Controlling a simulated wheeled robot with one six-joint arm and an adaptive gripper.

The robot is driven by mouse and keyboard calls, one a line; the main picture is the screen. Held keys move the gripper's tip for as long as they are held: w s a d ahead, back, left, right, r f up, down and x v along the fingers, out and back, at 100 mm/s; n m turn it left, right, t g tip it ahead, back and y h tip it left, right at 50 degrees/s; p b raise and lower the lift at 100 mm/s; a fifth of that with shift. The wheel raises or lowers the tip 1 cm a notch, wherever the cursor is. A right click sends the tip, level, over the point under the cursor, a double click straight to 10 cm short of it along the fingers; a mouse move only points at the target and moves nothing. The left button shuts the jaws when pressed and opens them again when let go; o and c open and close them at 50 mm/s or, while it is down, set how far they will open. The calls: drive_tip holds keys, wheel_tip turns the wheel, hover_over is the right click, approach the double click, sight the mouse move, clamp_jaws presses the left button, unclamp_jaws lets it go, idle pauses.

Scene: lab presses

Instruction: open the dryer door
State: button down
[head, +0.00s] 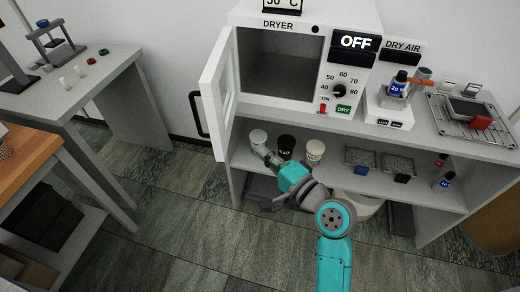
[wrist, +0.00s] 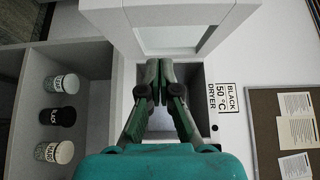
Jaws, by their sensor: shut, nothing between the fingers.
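The dryer (head: 285,60) is a white box with a dark chamber, on top of the bench. Its white door (head: 222,90) stands wide open, swung out at the left side of the chamber, and the chamber's inside shows. A dark bar handle (head: 198,115) is on the door's outer left face. In the wrist view the windowed door (wrist: 185,20) shows at the top. My gripper (head: 259,150) is shut and empty, below the dryer, just right of the door's lower part. In the wrist view its fingers (wrist: 160,70) are together; I cannot tell whether they touch the door.
Lidded jars (head: 314,152) stand on the shelf under the dryer, close to my gripper. Trays (head: 361,157) and small bottles (head: 443,181) are further right on it. A dry air unit (head: 388,108) and wire rack (head: 470,120) are right of the dryer. Floor (head: 175,195) is free at left.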

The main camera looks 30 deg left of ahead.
approach(221, 128)
drive_tip(key=w+a, duration=0.2)
drive_tip(key=w, duration=0.2)
drive_tip(key=shift+s+a, duration=0.35)
drive_tip(key=shift+a, duration=0.25)
drive_tip(key=shift+s+a, duration=0.3)
drive_tip(key=shift+a, duration=0.3)
drive_tip(key=shift+s+a, duration=0.25)
drive_tip(key=shift+a, duration=0.4)
drive_tip(key=s+a, duration=0.4)
drive_tip(key=a, duration=0.6)
drive_tip(key=shift+a, duration=0.25)
